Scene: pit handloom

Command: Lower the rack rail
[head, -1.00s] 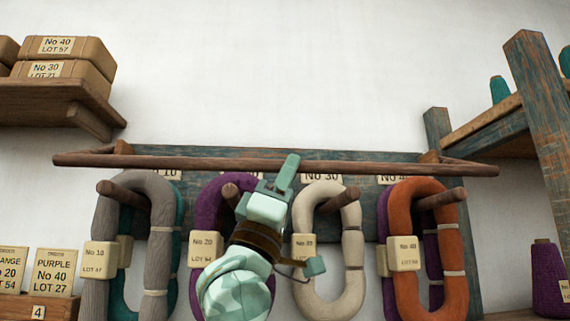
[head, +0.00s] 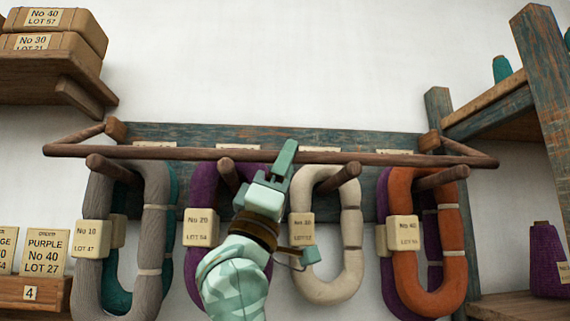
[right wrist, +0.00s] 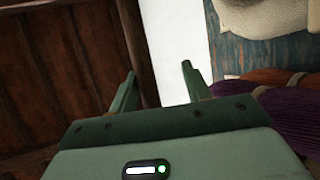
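The rack rail (head: 400,157) is a long brown wooden bar across the front of the wall rack, on side arms from its back board (head: 350,136). It sits above and in front of the pegs, and the number labels show just above or behind it. My right gripper (head: 286,155) is at the rail's middle, with a finger overlapping it in the head view. In the right wrist view its fingers (right wrist: 158,85) stand apart with white wall showing between them. Whether the rail touches a finger is unclear. My left gripper is out of view.
Yarn hanks hang on the pegs: grey (head: 155,220), purple (head: 195,266), cream (head: 352,235) and orange (head: 455,240), with tags. A shelf with boxes (head: 55,70) is at upper left. A wooden shelf frame (head: 548,110) and a purple cone (head: 546,258) are at right.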

